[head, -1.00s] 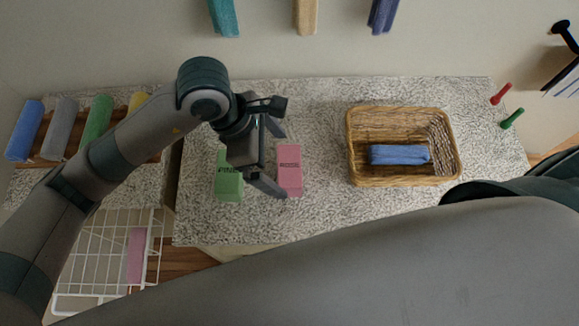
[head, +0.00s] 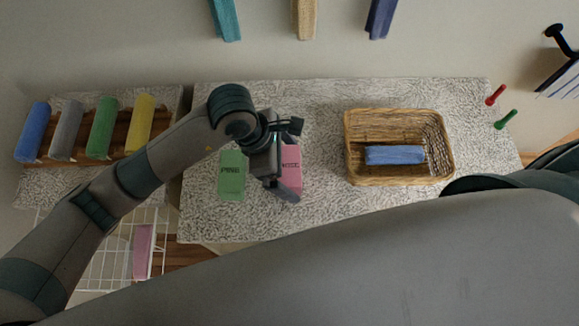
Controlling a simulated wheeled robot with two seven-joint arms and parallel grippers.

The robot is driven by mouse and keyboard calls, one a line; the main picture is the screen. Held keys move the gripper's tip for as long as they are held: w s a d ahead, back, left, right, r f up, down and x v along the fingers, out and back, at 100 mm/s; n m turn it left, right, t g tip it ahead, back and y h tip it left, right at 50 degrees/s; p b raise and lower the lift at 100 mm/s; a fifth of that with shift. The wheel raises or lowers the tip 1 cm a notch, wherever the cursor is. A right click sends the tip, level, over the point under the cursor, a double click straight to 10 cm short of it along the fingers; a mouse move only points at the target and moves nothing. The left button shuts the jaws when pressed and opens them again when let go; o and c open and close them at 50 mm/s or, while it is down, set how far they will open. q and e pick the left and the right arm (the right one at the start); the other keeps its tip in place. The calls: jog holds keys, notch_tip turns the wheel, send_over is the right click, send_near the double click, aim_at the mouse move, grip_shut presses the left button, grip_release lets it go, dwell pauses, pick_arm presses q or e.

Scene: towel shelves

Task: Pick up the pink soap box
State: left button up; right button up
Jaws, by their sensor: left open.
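The pink soap box (head: 292,166) stands on the speckled counter, with dark lettering on its top. My left gripper (head: 288,160) is above it, open, and covers its left part and some of its lower part. I cannot tell whether the fingers touch the box or are around it. The green soap box (head: 231,176) stands just left of the gripper. My right gripper is not in view; a large grey arm part of mine fills the lower right.
A wicker basket (head: 348,140) with a blue rolled towel (head: 395,155) stands to the right on the counter (head: 330,215). Rolled towels lie on a wooden rack (head: 120,140) at left. A white wire basket (head: 107,262) with a pink towel (head: 143,250) is below. Red and green pegs (head: 495,95) are at right.

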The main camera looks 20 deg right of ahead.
aim_at(300, 166)
pick_arm(q)
jog(key=c, duration=1.1)
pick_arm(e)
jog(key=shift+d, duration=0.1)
pick_arm(q)
jog(key=shift+r, duration=0.15)
jog(key=shift+r+b, duration=0.4)
jog(key=shift+r, duration=0.05)
jog(key=r, duration=0.1)
jog(key=r+b, duration=0.1)
jog(key=r, duration=0.1)
jog(key=shift+s+d+r+b, duration=0.1)
jog(key=shift+s+d+b, duration=0.2)
jog(key=shift+b, duration=0.1)
jog(key=s+d+r+b, duration=0.3)
jog(key=s+d+r, duration=0.3)
jog(key=s+d, duration=0.1)
jog(key=shift+s+d+r+b, duration=0.2)
jog(key=shift+s+r+b, duration=0.15)
jog(key=shift+s, duration=0.15)
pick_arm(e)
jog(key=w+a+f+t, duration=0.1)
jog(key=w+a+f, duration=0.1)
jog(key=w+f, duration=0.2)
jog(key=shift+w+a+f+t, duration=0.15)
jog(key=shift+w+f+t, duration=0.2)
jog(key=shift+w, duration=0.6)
